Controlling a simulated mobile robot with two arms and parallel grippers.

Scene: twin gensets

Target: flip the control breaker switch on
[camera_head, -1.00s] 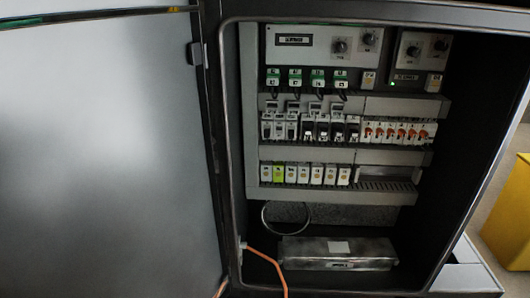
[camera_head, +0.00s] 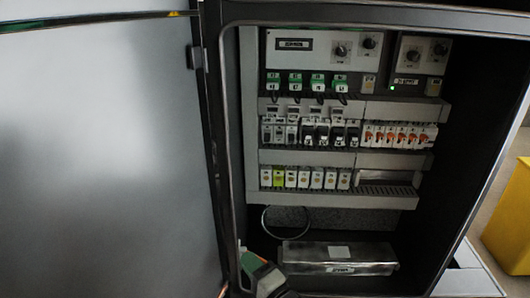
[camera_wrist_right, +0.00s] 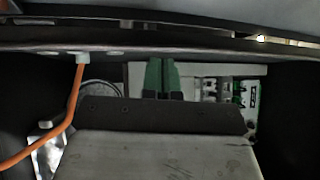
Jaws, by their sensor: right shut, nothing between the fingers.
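An open electrical cabinet holds a middle row of breakers. Black-and-white breakers (camera_head: 310,133) fill its left part, and several with orange levers (camera_head: 398,135) its right part. I cannot tell which one is the control breaker, and lever positions are too small to read. My right gripper (camera_head: 254,264), with green fingers, is low at the cabinet's lower left, well below the breakers and touching none. In the right wrist view its green fingers (camera_wrist_right: 161,78) are together and empty, with panel devices behind them. My left gripper is not in view.
The open door (camera_head: 100,160) fills the left side. A metal box (camera_head: 338,258) lies on the cabinet floor. An orange cable (camera_wrist_right: 72,105) hangs near the right gripper. A yellow bin (camera_head: 510,215) stands outside at right. The space in front of the breaker rows is clear.

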